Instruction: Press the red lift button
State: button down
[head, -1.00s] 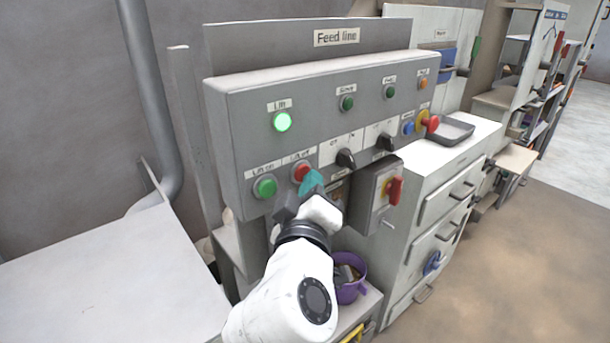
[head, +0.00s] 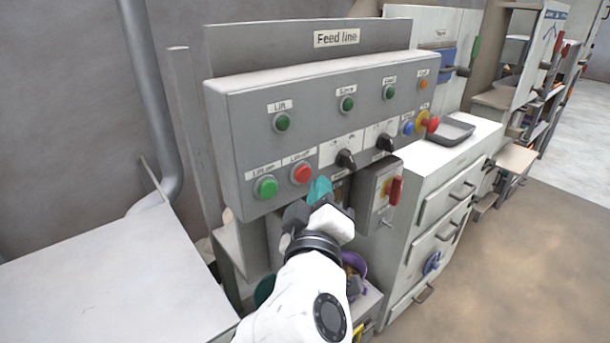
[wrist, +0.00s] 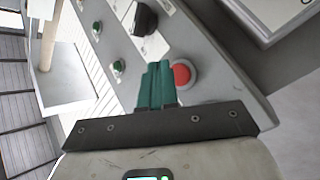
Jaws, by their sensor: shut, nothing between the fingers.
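The red lift button (head: 301,174) is on the grey Feed line panel (head: 240,140), under a "Lift off" label. A green button (head: 265,187) sits to its left. The lift lamp (head: 282,122) above is dark green and unlit. My gripper (head: 319,188) is shut and empty, its teal fingertips to the right of and slightly below the red button in the head view. The fingers look apart from the button.
Black selector knobs (head: 346,159) are right of the red button. A red-handled switch box (head: 378,195) juts out close to the right of my gripper. A red-and-yellow emergency stop (head: 429,122) is at the panel's right end. A purple container (head: 355,263) stands below.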

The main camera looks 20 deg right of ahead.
jog(key=shift+s+d, duration=0.25)
jog(key=shift+s, duration=0.6)
jog(key=shift+s+d, duration=0.3)
jog(key=shift+s, duration=0.55)
jog(key=shift+s+d, duration=0.25)
jog(key=shift+s, duration=0.6)
jog(key=s+d+f+m+g+y, duration=0.1)
jog(key=s+d+f+g, duration=0.2)
jog(key=f, duration=0.4)
jog(key=s+d+f+m+g+y, duration=0.1)
jog(key=s+d+f+g, duration=0.15)
jog(key=f, duration=0.55)
jog(key=s+d+f+m+g+y, duration=0.1)
jog(key=s+d+f+g, duration=0.15)
jog(key=f, duration=0.45)
jog(key=s+f+m+g+y, duration=0.1)
jog(key=s+f+g+y, duration=0.4)
jog(key=s+f, duration=1)
jog(key=s+g, duration=0.2)
jog(key=s, duration=0.1)
jog(key=shift+s+m+g+y, duration=0.2)
jog(key=shift+m+g+y, duration=0.1)
jog(key=shift+a, duration=0.1)
